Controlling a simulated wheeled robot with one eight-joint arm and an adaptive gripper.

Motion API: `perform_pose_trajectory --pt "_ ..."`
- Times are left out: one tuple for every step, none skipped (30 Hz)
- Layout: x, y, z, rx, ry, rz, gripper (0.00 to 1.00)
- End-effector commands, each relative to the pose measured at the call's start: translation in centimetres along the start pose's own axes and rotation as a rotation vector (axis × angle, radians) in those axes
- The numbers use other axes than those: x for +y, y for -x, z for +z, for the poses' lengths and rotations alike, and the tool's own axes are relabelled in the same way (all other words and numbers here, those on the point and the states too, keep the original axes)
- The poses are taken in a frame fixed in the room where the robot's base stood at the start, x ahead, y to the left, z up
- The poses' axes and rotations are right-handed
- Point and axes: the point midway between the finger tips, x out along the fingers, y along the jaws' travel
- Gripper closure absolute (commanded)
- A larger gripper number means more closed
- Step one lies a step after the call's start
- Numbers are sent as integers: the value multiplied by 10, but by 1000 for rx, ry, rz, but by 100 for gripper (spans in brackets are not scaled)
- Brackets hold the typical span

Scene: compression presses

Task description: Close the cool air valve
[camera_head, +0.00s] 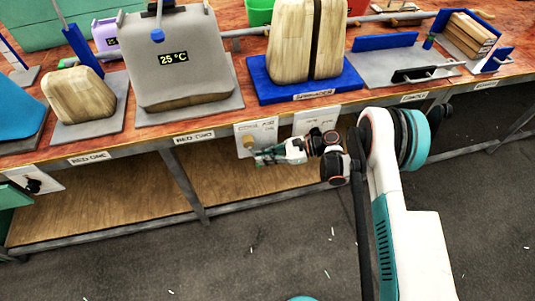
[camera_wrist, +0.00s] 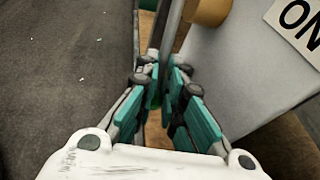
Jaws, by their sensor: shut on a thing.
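The valve panel (camera_head: 268,131) is a white plate on the table's front edge, with small print I cannot read fully in the head view. A tan round valve hub (camera_head: 248,141) sticks out of it. In the wrist view the hub (camera_wrist: 208,10) sits at the top, beside the white panel (camera_wrist: 230,75) and a label reading "ON" (camera_wrist: 300,20). A grey bar-like valve handle (camera_wrist: 172,38) runs down from beside the hub between my fingers. My gripper (camera_head: 263,157) is shut on this handle, just below the hub; its fingers (camera_wrist: 168,88) hide the handle's lower end.
A second white panel (camera_head: 316,119) is right of the valve, partly behind my wrist. Above on the wooden table stand a grey press reading 25 °C (camera_head: 180,60) and a wooden block on a blue base (camera_head: 350,82). A lower shelf (camera_head: 120,208) lies beneath.

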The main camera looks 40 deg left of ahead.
Motion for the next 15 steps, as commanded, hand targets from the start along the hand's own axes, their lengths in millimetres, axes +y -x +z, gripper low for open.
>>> perform_pose_trajectory --pt "1 -1 -3 -6 -2 0 100" --pt "1 -1 -3 -12 -3 0 100" --pt "1 -2 -3 -18 -4 0 100" --pt "1 -2 -3 -21 -5 0 100" --pt "1 -2 -3 -24 -6 0 100" --pt "1 -2 -3 -26 -6 1 100" --pt "1 -2 -3 -28 -7 1 100" --pt "1 -3 -3 -28 -7 1 100" --pt "1 -3 -3 -29 -7 1 100" --pt "1 -3 -3 -29 -7 1 100" --pt "1 -3 -3 -29 -7 1 100" --pt "1 -3 -3 -29 -7 1 100" --pt "1 -3 -3 -29 -7 1 100" --pt "1 -3 -3 -29 -7 1 100" --pt "1 -3 -3 -29 -7 1 100"
